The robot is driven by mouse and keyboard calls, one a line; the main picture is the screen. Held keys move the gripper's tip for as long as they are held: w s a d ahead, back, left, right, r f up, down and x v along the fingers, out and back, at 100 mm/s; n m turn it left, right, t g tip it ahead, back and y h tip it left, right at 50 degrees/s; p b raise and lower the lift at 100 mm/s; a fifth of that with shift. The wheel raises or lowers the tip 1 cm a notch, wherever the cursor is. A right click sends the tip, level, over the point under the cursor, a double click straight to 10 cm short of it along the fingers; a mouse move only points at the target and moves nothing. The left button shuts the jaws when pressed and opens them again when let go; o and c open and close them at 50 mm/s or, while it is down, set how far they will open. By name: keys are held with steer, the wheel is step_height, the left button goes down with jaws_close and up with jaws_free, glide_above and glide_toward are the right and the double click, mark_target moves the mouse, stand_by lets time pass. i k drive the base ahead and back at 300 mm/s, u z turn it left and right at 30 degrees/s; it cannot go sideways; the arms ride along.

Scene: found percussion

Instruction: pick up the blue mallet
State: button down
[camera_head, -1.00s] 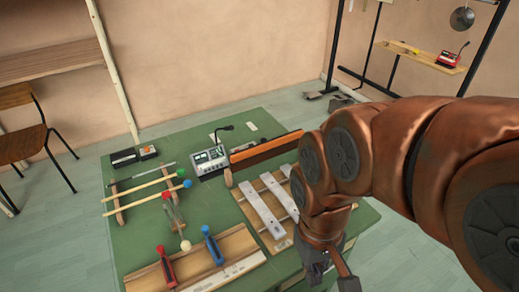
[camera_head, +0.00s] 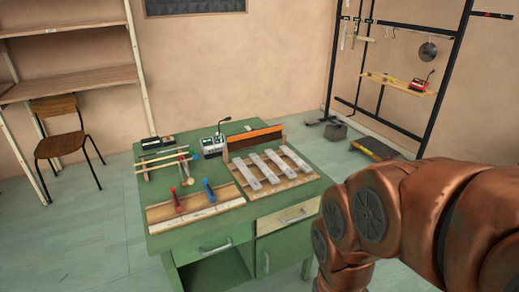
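The blue mallet is a pale stick (camera_head: 163,165) with a small blue round head (camera_head: 195,156). It lies across a rest at the left back of the green table (camera_head: 158,237), beside a similar stick with a green head (camera_head: 183,149). The sticks are small here, and their fine outlines are hard to tell. My arm comes in from the right, and its lower end runs off the bottom edge. My gripper is out of the picture, so its fingers are hidden. Nothing touches the blue mallet that I can see.
A red-handled tool (camera_head: 177,200) and a blue-handled tool (camera_head: 208,189) stand on a wooden board at the front. Metal bars (camera_head: 265,168) lie on a frame at the right. A device (camera_head: 213,146) with a bent microphone stands behind. A chair (camera_head: 61,133) is at the left.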

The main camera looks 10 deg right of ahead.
mark_target(196, 157)
steer(key=u, duration=1.85)
steer(key=i, duration=4.85)
steer(key=z, duration=4.35)
steer(key=i, duration=0.5)
steer(key=z, duration=0.05)
